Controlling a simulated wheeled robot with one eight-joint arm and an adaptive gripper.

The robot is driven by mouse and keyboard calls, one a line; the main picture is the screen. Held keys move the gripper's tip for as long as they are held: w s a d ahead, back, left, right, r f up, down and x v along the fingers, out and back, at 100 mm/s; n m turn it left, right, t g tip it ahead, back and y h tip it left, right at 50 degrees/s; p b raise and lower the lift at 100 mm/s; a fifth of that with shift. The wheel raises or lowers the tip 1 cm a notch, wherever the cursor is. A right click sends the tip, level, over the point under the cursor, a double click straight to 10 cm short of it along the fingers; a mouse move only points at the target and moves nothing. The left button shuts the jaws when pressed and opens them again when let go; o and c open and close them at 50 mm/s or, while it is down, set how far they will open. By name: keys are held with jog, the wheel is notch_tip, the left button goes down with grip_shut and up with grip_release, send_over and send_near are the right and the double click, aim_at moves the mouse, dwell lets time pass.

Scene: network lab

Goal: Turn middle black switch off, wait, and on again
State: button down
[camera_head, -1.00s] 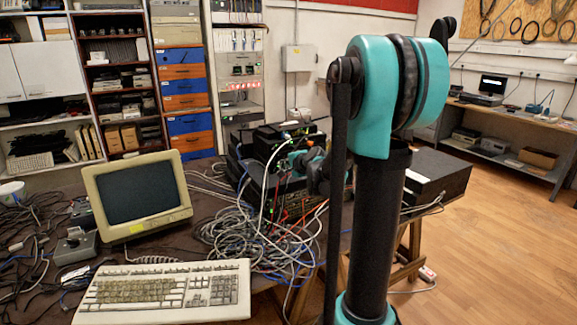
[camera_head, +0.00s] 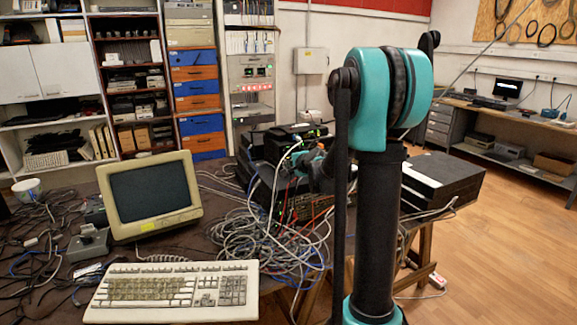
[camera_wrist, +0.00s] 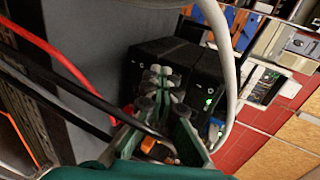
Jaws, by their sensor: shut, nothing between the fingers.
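Several black network devices (camera_head: 262,178) are stacked at the table's back, behind a cable tangle. In the wrist view, two black boxes (camera_wrist: 205,80) stand close ahead, with small green lights on the right one. I cannot make out a power switch or tell which device is the middle one. My gripper (camera_wrist: 160,72) is shut and empty, its teal and black fingers pointing at the boxes. Contact cannot be told. In the head view, it is at the stack's front, largely hidden by cables and my arm.
Grey, white and red cables (camera_head: 262,235) hang in front of the stack; a white cable (camera_wrist: 226,45) and red cable (camera_wrist: 65,62) pass near my gripper. A monitor (camera_head: 150,195) and keyboard (camera_head: 172,290) are left. A black box (camera_head: 445,180) stands right. Open floor lies further right.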

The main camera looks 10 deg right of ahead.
jog(key=shift+r, duration=0.15)
jog(key=shift+r, duration=0.7)
